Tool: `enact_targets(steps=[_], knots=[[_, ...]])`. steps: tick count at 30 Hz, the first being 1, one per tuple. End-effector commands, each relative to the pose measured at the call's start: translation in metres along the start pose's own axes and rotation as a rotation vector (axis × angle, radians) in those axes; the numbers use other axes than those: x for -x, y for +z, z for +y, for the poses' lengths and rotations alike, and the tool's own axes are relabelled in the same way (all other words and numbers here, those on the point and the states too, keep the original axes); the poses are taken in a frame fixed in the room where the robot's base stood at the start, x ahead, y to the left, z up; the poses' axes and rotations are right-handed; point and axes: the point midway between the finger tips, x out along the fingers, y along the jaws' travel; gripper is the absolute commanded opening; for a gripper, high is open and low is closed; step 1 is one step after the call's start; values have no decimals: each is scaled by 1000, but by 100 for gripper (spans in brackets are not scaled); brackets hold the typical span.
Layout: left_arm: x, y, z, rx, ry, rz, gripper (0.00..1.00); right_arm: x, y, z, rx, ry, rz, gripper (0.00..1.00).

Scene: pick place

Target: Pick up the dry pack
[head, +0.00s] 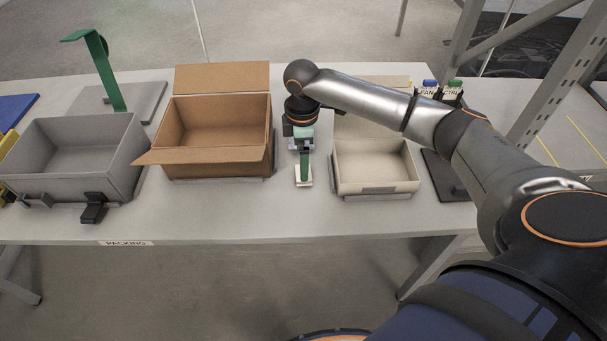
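A small pale, flat piece, probably the dry pack (303,183), is on the table between the brown cardboard box and the cream box. My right gripper (303,168) points down right over it, with a narrow green part at the fingertips. The gripper covers part of the pack. I cannot tell whether the fingers are closed on it or whether the green part belongs to the pack. My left gripper is not in view.
An open cardboard box (222,153) stands left of my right gripper, and an open cream box (374,186) stands right. A grey bin (118,177) and a green stand (105,75) are at the left. The front table strip (240,220) is clear.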

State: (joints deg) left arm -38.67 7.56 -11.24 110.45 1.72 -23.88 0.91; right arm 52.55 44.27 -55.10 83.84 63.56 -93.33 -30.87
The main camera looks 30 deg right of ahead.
Motion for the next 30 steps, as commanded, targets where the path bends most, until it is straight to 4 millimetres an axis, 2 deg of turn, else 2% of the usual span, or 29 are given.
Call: enact_targets(steps=[3,7,17,30], knots=[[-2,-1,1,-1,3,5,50,-21,-1,-1,0,-3,-2,100],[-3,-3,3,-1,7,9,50,-38,-1,-1,-1,-2,-2,100],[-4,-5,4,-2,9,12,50,-44,-1,0,0,0,-1,99],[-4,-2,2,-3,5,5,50,-44,-1,0,0,0,-1,49]])
